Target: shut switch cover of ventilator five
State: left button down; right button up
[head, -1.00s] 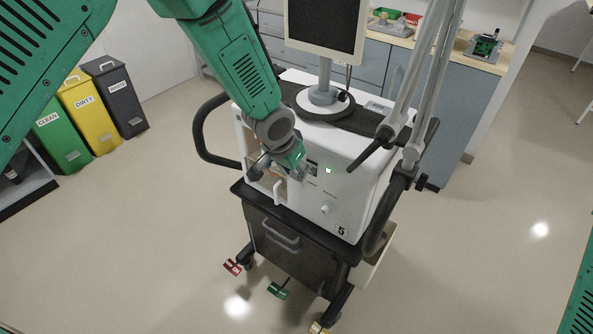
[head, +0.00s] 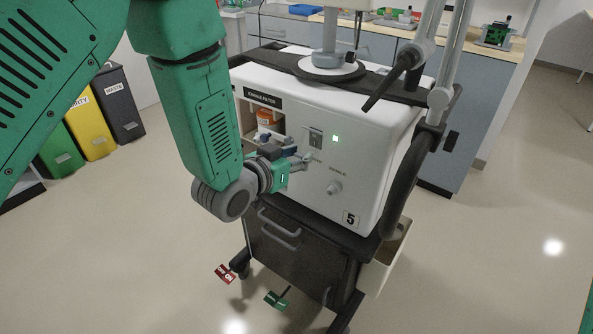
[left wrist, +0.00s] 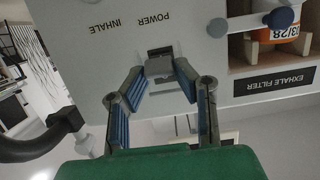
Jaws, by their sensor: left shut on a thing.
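The white ventilator (head: 320,95) marked 5 stands in front of me. Its dark power switch (head: 316,138) is on the front panel beside a green light; the switch also shows upside down in the left wrist view (left wrist: 160,51) by the word POWER. A small grey switch cover (left wrist: 161,68) sticks out at the switch, between my fingertips. My left gripper (head: 305,160) reaches the panel from the lower left, just below the switch. In the left wrist view its blue-padded fingers (left wrist: 167,82) are closed in on the cover. My right gripper is out of view.
The open exhale filter bay (head: 250,122) with an orange-labelled jar (head: 266,117) lies left of the switch. A knob (head: 334,187) is below it. Metal support arms (head: 430,70) rise at the right. Bins (head: 117,100) stand far left, with free floor between.

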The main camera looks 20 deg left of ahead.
pick_arm(q)
jog(key=shift+w+d+f+t+h+b, duration=0.15)
jog(key=shift+w+f+t+h+b, duration=0.25)
jog(key=shift+t+b, duration=1)
jog(key=shift+w+d+f+t+h+b, duration=0.1)
jog(key=shift+w+f+t+h+b, duration=0.4)
jog(key=shift+b, duration=1.5)
jog(key=shift+w+d+f+t+h+b, duration=0.15)
jog(key=shift+w+f+t+b, duration=0.15)
jog(key=shift+t+b, duration=1.15)
jog(key=shift+g, duration=0.25)
jog(key=c, duration=1.4)
grip_release()
jog(key=shift+o, duration=0.6)
jog(key=shift+w, duration=0.15)
jog(key=shift+d, duration=0.1)
